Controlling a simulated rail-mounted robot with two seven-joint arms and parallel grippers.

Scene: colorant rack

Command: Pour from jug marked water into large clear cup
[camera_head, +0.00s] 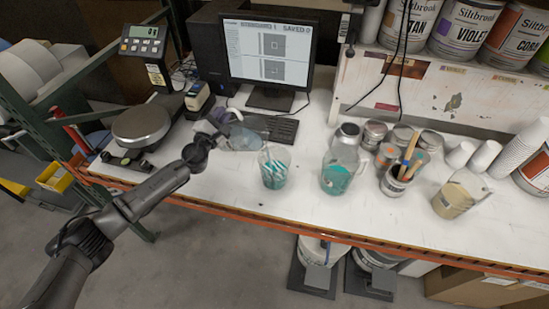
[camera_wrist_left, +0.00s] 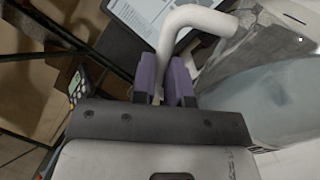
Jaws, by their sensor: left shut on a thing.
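My left gripper (camera_head: 222,117) is shut on the white handle (camera_wrist_left: 196,24) of a clear jug (camera_head: 248,137). In the left wrist view the purple fingers (camera_wrist_left: 163,82) pinch the handle, and the jug's clear body (camera_wrist_left: 275,85) fills the right side. The jug looks tilted, and its far end is close to a clear cup (camera_head: 274,168) with teal markings, which stands upright at the table's front edge. I cannot read a water mark on the jug, and I cannot tell whether liquid is flowing. My right gripper is out of view.
A clear, teal-marked vessel (camera_head: 341,171) and a pot of brushes (camera_head: 397,183) stand to the right. A beige-filled cup (camera_head: 454,200) stands farther right. The keyboard (camera_head: 270,127) and monitor (camera_head: 266,48) are behind, the scale (camera_head: 141,124) at left.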

